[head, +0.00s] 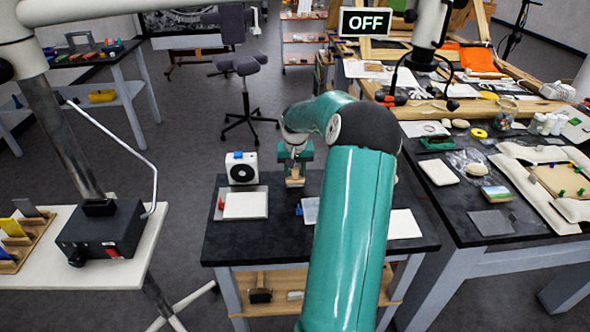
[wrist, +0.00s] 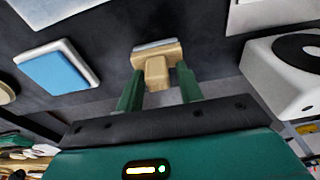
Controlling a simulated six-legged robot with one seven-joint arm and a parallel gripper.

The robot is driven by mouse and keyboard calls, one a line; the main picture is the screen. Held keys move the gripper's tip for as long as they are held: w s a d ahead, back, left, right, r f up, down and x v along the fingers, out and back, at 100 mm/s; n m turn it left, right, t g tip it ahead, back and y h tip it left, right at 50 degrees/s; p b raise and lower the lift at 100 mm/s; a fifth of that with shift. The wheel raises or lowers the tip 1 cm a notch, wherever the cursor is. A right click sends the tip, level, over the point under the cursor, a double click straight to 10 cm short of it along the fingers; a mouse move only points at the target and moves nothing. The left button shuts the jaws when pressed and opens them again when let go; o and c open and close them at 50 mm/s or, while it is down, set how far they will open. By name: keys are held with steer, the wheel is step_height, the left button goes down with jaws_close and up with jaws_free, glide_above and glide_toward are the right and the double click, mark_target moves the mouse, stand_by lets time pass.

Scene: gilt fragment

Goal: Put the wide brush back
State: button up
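The wide brush (wrist: 157,70) has a pale wooden block and a short handle that points toward the wrist camera. A thin grey-white edge shows on its far side. In the head view the brush (head: 295,180) is over the back of the small black table, right below my gripper (head: 295,158). In the wrist view the two green fingers of my gripper (wrist: 160,82) stand apart on either side of the handle. A dark gap shows beside the handle, at least on the right. I cannot make out contact at the fingertips.
On the small black table (head: 225,243) are a white box with a black round face (head: 242,168), a white pad (head: 245,205) and a blue-topped block (wrist: 56,67). A shelf (head: 270,282) below holds a dark brush-like item (head: 260,296). A crowded bench (head: 480,222) stands right.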

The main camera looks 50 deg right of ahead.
mark_target(295, 170)
steer(key=shift+o, duration=0.2)
steer(key=shift+r, duration=0.1)
step_height(295, 170, up, 11)
steer(key=s+a, duration=0.1)
steer(key=w+a+r+n+t+h, duration=0.1)
steer(key=a+r+n, duration=0.3)
steer(key=a, duration=1)
steer(key=w+a+r+n, duration=0.1)
steer(key=a+r, duration=0.5)
steer(key=a, duration=0.8)
steer(key=s+a+f+n+t+y, duration=0.1)
steer(key=s+a+n, duration=0.1)
steer(key=s+a, duration=0.5)
steer(key=s+a+f+n+t+y, duration=0.1)
steer(key=s+a+n+t, duration=0.1)
steer(key=s+a, duration=0.6)
steer(key=a, duration=0.5)
steer(key=shift+s+f+n+t, duration=0.15)
steer(key=shift+s+n+t, duration=0.15)
steer(key=shift+n, duration=0.1)
steer(key=shift+a, duration=0.1)
